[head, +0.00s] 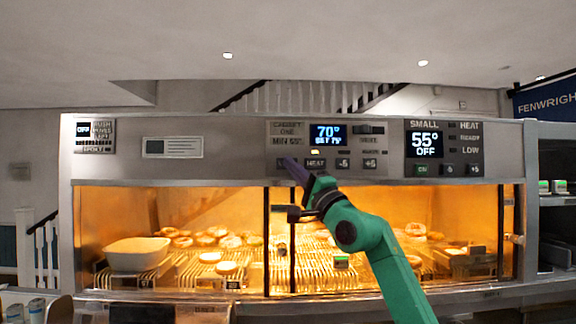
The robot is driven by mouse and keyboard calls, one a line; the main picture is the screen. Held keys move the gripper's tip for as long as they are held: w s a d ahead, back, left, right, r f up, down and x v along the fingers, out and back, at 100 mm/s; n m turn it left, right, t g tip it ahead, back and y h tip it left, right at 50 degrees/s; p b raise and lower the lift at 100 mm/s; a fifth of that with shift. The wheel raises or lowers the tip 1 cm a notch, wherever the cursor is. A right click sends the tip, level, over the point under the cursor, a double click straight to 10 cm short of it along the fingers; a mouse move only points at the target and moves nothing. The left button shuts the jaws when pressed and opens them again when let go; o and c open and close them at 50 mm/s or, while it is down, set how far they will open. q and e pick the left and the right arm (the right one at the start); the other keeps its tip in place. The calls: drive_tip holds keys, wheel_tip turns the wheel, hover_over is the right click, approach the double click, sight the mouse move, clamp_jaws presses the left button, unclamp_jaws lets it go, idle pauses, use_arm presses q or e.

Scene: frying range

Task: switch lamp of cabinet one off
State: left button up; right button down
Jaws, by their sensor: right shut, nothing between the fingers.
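The cabinet one control panel (285,127) is on the grey fascia above the glass. Its display (325,134) reads 70°, with a smaller line below. A small yellowish light (314,152) is lit under the display. A row of buttons includes HEAT (315,163). My right gripper (287,162) is shut and empty, its dark purple tip at the left end of that row, covering whatever is there. I cannot tell whether it touches the panel. The cabinet interior (205,205) glows warm orange, so light is on inside. My left gripper is not in view.
A second panel (443,150) to the right reads 55° OFF. A small panel (95,135) at far left reads OFF. Glass doors with dark upright handles are below, with a white bowl (138,254) and several pastries on racks inside.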

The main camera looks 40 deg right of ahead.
idle(0.3)
drive_tip(key=shift+w+d+p, duration=0.25)
drive_tip(key=shift+w+p, duration=0.1)
drive_tip(key=shift+s+a+b, duration=0.2)
drive_tip(key=shift+s+b, duration=0.1)
drive_tip(key=shift+s, duration=0.05)
drive_tip(key=s+a+b, duration=0.3)
drive_tip(key=s, duration=0.1)
drive_tip(key=shift+s+a, duration=0.35)
drive_tip(key=shift+s, duration=0.05)
